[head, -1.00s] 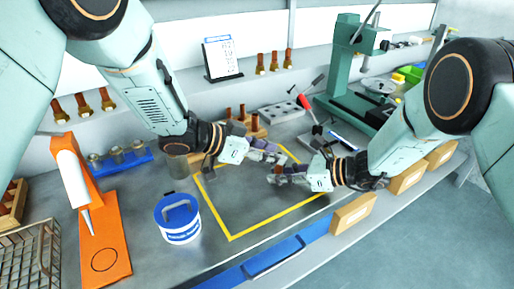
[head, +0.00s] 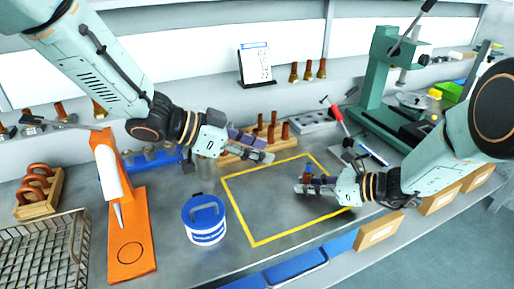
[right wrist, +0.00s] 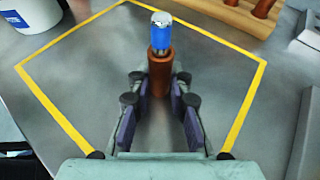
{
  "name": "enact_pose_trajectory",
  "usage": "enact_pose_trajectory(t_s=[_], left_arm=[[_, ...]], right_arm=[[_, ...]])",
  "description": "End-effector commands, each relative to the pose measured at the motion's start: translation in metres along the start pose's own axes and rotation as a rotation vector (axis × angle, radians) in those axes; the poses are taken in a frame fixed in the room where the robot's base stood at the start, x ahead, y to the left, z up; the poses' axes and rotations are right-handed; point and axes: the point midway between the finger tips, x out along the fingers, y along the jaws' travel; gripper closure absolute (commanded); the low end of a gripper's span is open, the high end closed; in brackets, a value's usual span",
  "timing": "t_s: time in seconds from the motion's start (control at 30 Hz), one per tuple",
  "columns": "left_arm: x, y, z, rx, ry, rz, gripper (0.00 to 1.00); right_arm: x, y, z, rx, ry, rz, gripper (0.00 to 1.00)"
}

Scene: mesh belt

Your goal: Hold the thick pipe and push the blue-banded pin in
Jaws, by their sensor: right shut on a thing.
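My right gripper (head: 303,186) is shut on the thick pipe (right wrist: 160,74), a copper-brown upright tube held between its two pads in the right wrist view. The blue-banded pin (right wrist: 161,32) stands in the pipe's top end. Its blue band and pale grey head show above the rim, and its lower part is hidden in the pipe. In the head view the pipe is small and partly covered by the fingers. My left gripper (head: 268,149) is up and to the left of the pipe, apart from it. Its fingers look spread, with nothing seen between them.
A yellow outline (head: 250,243) marks the bench under my right gripper. A wooden rack (head: 243,153) with several copper pipes stands behind it. A blue-and-white tub (head: 205,222), an orange stand (head: 130,250) and a wire basket (head: 45,262) are at left. A green press (head: 375,80) stands at back right.

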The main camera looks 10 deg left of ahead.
Motion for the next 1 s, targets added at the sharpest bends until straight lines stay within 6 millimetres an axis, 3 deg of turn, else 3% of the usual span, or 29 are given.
enact_pose_trajectory(t_s=[0.23,0.27,0.57,0.87,1.0], left_arm=[[0.000,0.000,0.000,0.000,0.000,0.000,0.62],[0.000,0.000,0.000,-0.001,0.000,0.000,0.62],[0.000,0.000,0.000,-0.001,0.000,0.000,0.62],[0.000,0.000,0.000,-0.001,0.000,0.000,0.62],[0.000,0.000,0.000,-0.001,0.000,0.000,0.62]], right_arm=[[0.000,0.000,0.000,0.000,-0.001,0.000,1.00],[0.000,0.000,0.000,0.000,-0.001,0.000,0.81],[0.000,0.000,0.000,0.000,0.000,0.000,0.55],[-0.001,0.000,0.000,0.000,0.000,0.000,0.55],[-0.012,-0.001,0.001,0.000,0.000,-0.003,0.55]])
